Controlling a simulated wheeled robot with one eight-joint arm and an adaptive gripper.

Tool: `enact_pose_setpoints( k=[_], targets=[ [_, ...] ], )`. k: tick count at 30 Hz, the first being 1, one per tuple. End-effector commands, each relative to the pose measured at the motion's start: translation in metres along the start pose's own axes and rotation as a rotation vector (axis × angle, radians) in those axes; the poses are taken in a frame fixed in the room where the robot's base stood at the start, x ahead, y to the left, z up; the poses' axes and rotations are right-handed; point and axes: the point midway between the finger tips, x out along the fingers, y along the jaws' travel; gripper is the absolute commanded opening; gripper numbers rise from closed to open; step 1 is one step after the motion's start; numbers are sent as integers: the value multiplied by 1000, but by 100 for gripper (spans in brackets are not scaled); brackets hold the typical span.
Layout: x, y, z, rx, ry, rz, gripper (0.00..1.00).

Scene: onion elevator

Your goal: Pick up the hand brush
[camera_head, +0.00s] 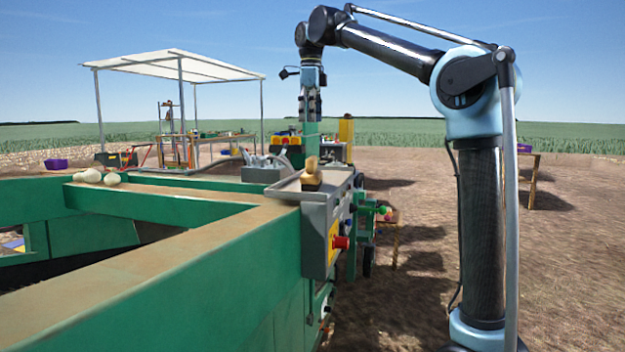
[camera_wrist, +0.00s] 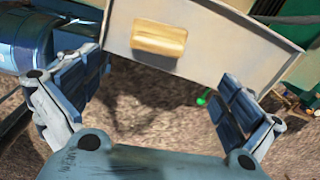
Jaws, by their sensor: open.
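The hand brush (camera_head: 311,176) is a tan wooden block on a grey tray (camera_head: 287,186) on top of the control box at the end of the green frame. In the wrist view the brush (camera_wrist: 158,40) lies on the pale tray (camera_wrist: 215,50), near the top centre. My gripper (camera_head: 310,108) points down, above the tray in the head view. In the wrist view my gripper (camera_wrist: 163,85) has its two fingers wide apart with nothing between them. The brush appears beyond the fingertips, apart from them. The brush's underside is hidden.
A grey control box (camera_head: 318,235) with a red knob (camera_head: 340,242) hangs below the tray. Green beams (camera_head: 200,270) run along the left, with several pale onions (camera_head: 95,176) on them. Another grey box (camera_head: 264,172) stands behind the tray. Open dirt ground lies to the right.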

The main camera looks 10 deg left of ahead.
Motion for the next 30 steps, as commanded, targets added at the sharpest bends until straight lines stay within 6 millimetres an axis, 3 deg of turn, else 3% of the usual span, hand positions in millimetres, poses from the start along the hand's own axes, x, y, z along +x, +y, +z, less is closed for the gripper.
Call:
enact_pose_setpoints(
  k=[21,30],
  targets=[
    [106,0,-1,0,0,0,100],
    [124,0,-1,0,0,0,100]
  ],
)
